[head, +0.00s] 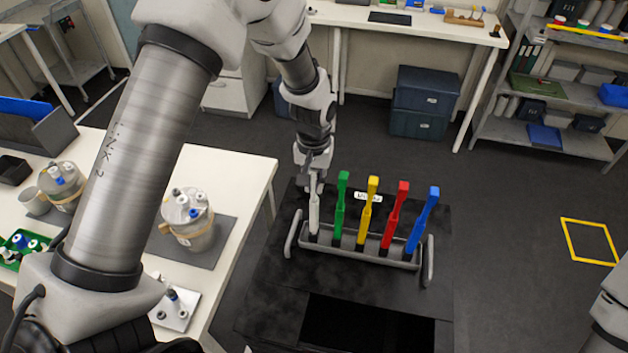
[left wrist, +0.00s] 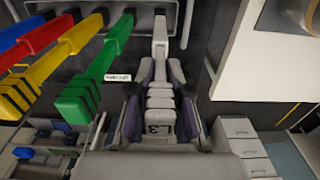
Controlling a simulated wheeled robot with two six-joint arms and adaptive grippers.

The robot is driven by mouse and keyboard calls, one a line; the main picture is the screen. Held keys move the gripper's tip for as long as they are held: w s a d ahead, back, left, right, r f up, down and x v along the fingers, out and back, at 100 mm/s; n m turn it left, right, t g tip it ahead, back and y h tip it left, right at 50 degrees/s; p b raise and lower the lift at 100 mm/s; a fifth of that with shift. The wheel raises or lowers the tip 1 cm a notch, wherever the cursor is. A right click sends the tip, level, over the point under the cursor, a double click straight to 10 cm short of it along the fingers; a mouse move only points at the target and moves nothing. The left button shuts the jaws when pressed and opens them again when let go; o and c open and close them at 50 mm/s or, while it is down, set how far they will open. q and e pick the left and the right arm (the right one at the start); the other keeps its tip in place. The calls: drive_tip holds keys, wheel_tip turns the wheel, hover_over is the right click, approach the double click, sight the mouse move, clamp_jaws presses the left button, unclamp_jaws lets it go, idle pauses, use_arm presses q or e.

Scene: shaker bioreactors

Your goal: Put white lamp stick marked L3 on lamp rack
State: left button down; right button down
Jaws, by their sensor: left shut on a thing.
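The white lamp stick (head: 314,214) stands about upright at the left end of the grey lamp rack (head: 372,258). In the left wrist view the white stick (left wrist: 160,44) carries the mark L3, and its far end is at the rack. I cannot tell if it is fully seated. My left gripper (head: 314,182) is shut on the upper part of the stick, with a finger on each side. My right gripper is out of view.
Green (head: 342,200), yellow (head: 369,210), red (head: 397,212) and blue (head: 426,215) sticks stand in the rack, right of the white one. A white table (head: 258,178) with metal vessels (head: 188,220) lies to the left.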

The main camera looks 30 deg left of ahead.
use_arm(q)
drive_tip(key=shift+f, duration=0.45)
idle(0.3)
drive_tip(key=c, duration=1)
unclamp_jaws()
drive_tip(key=shift+r, duration=0.1)
wheel_tip(320, 180, up, 12)
drive_tip(key=shift+s, duration=0.1)
